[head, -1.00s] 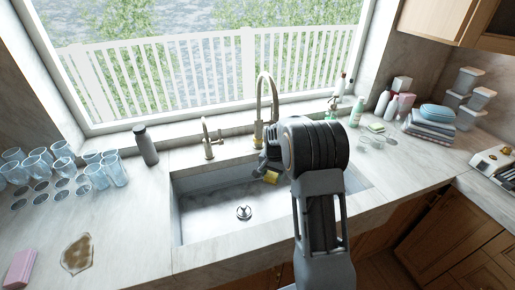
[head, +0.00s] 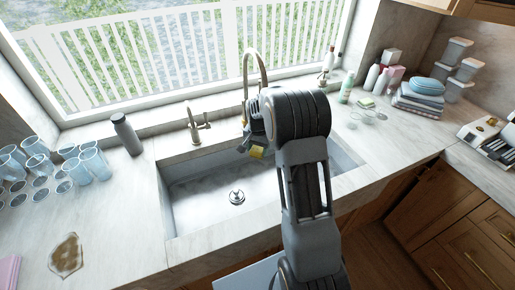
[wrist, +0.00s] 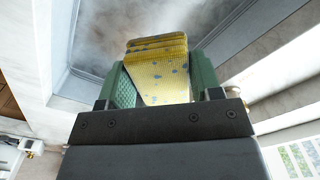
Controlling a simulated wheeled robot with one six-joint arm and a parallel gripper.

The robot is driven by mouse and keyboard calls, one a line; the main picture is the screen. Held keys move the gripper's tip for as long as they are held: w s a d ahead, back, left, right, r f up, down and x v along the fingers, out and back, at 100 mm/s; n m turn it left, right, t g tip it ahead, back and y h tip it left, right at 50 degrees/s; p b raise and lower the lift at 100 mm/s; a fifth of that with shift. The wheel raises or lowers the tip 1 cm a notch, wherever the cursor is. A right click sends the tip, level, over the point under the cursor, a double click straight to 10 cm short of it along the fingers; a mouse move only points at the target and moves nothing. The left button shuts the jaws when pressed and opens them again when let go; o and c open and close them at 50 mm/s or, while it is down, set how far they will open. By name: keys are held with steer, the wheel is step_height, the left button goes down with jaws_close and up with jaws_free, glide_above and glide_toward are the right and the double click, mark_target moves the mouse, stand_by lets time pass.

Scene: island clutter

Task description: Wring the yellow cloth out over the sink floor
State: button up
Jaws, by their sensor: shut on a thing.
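The yellow cloth (wrist: 158,72) with blue spots is folded and held between the two green finger pads of my gripper (wrist: 158,88) in the wrist view. In the head view the cloth (head: 257,152) shows as a small yellow patch below my gripper (head: 247,143), which my arm partly hides. My gripper is shut on the cloth above the back part of the sink (head: 205,200). The sink floor looks grey and blotchy, with a round drain (head: 237,196) near its middle. The cloth appears clear of the sink floor.
A tall tap (head: 246,75) and a smaller tap (head: 194,125) stand behind the sink. A dark bottle (head: 126,134) and several glasses (head: 85,165) stand left. A brown spill (head: 66,255) lies front left.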

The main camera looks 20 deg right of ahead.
step_height(320, 180, down, 8)
steer(key=b, duration=0.5)
steer(key=shift+r, duration=0.15)
steer(key=o, duration=0.3)
steer(key=c, duration=0.5)
stand_by(2.3)
